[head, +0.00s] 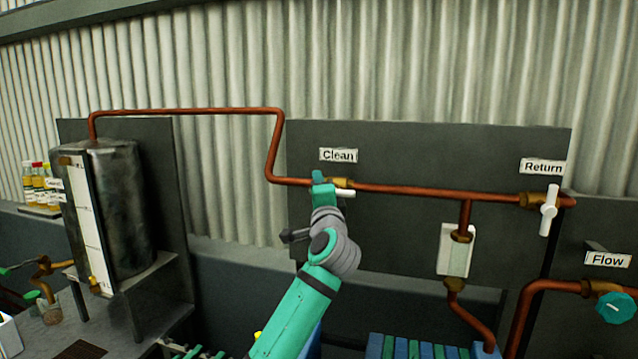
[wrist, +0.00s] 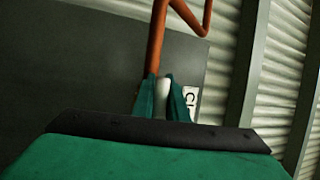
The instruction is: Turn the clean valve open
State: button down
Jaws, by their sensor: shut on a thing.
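The clean valve sits on the copper pipe under the "Clean" label (head: 338,155) in the head view. Its brass body (head: 342,183) shows, and the tip of its white handle (head: 346,194) sticks out to the right of my gripper (head: 322,188). In the wrist view the white handle (wrist: 162,98) stands between the two green fingers of my gripper (wrist: 162,97). The fingers are shut on it. The handle looks roughly in line with the pipe in the head view. My gripper hides most of the handle.
The copper pipe (head: 430,192) runs right to the return valve (head: 549,210), whose white handle is upright. A teal flow knob (head: 615,307) is at the lower right. A dark panel (head: 400,150) stands behind the pipe. A metal tank (head: 118,210) stands at left.

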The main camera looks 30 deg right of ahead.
dwell(0.4)
jog(key=c, duration=1.7)
grip_release()
jog(key=shift+w, duration=0.1)
jog(key=shift+c, duration=0.2)
jog(key=shift+f, duration=0.1)
jog(key=v, duration=1.1)
